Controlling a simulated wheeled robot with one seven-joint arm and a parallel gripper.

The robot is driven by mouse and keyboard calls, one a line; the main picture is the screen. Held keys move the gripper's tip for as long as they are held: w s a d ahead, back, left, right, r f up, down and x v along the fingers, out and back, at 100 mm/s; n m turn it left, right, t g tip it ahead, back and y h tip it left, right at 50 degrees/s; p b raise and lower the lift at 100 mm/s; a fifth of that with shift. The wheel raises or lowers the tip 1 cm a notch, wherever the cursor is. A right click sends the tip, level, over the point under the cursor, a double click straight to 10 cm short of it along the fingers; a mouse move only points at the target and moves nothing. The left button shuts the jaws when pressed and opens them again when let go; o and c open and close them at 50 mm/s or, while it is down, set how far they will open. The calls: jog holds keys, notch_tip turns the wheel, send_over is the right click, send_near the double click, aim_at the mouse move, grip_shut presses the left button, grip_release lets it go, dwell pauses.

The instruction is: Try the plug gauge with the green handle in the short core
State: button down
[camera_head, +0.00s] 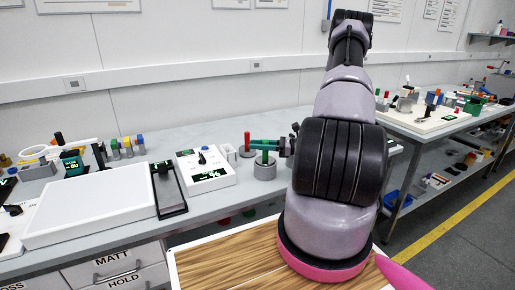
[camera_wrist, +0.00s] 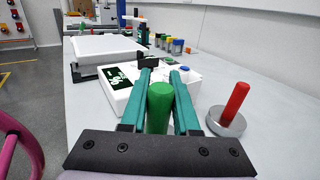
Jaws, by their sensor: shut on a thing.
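My gripper (camera_head: 262,146) is shut on the upright green handle (camera_head: 265,158) of a plug gauge, its teal fingers on either side. In the wrist view the green handle (camera_wrist: 159,108) stands between the fingers, and its lower end is hidden. In the head view a grey cylinder (camera_head: 265,172) is directly below the green handle. I cannot tell whether the gauge is inside it or just above. A second gauge with a red handle (camera_wrist: 236,101) stands tilted in the wrist picture on a low grey round piece (camera_wrist: 226,124). I cannot tell which grey piece is the short core.
A white device with a lit display (camera_head: 207,170) is left of the grey cylinder. A black tray (camera_head: 170,190) and a large white light panel (camera_head: 90,206) lie further left. Several coloured pieces (camera_head: 127,147) stand behind. Bare grey bench (camera_wrist: 270,90) shows beyond the red gauge.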

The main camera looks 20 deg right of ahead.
jog(key=shift+r, duration=2.65)
jog(key=shift+r, duration=0.1)
jog(key=shift+r, duration=2.4)
